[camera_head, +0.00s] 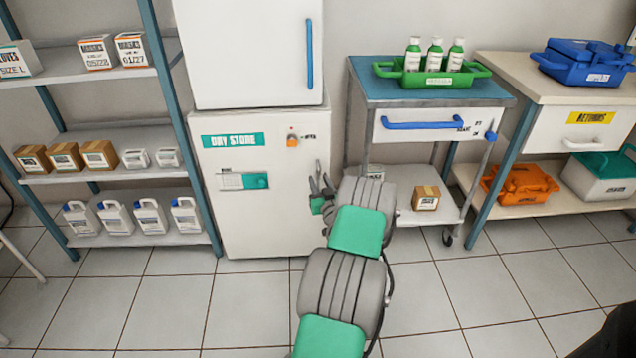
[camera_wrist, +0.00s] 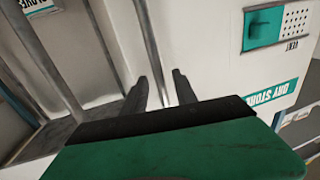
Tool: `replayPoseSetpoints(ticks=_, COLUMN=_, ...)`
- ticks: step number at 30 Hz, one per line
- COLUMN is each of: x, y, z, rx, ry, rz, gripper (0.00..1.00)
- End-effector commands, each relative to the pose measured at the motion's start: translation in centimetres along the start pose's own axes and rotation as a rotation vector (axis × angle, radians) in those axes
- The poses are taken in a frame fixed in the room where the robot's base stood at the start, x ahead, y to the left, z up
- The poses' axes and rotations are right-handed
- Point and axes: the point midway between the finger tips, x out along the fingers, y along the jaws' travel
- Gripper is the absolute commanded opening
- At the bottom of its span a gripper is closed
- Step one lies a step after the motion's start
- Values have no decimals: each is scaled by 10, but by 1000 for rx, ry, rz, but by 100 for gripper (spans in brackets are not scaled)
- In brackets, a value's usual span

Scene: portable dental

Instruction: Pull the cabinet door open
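The white cabinet has an upper door (camera_head: 250,55) with a long blue upright handle (camera_head: 309,54) and a lower door (camera_head: 255,222) labelled DRY STORE. Both doors look closed. My gripper (camera_head: 322,180) is in front of the lower door's right edge, and my arm hides part of that edge. In the wrist view my gripper's (camera_wrist: 162,88) two dark fingers are apart. A slim grey upright bar (camera_wrist: 150,40) runs down toward the gap between them; it may be the lower door's handle. I cannot tell whether the fingers touch it. No grip on it shows.
A trolley with a blue-handled drawer (camera_head: 440,125) stands close to the cabinet's right, near my arm. A shelf rack (camera_head: 100,125) with boxes and jugs stands to the left. A bench (camera_head: 520,80) is at the right. The tiled floor (camera_head: 170,300) in front of the cabinet is clear.

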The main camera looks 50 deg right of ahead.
Motion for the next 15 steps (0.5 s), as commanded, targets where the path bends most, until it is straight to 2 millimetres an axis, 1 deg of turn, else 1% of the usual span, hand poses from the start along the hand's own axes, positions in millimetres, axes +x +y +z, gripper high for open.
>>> replayPoseSetpoints(ticks=1, x=6, y=-1, z=1, rx=-1, ry=0, rz=-2, gripper=34)
replayPoseSetpoints(ticks=4, x=12, y=0, z=1, rx=0, ry=-1, rz=0, gripper=34)
replayPoseSetpoints(ticks=11, x=13, y=0, z=0, rx=1, ry=-1, rz=0, gripper=33)
replayPoseSetpoints(ticks=15, x=13, y=-1, z=0, rx=1, ry=-1, rz=-1, gripper=22)
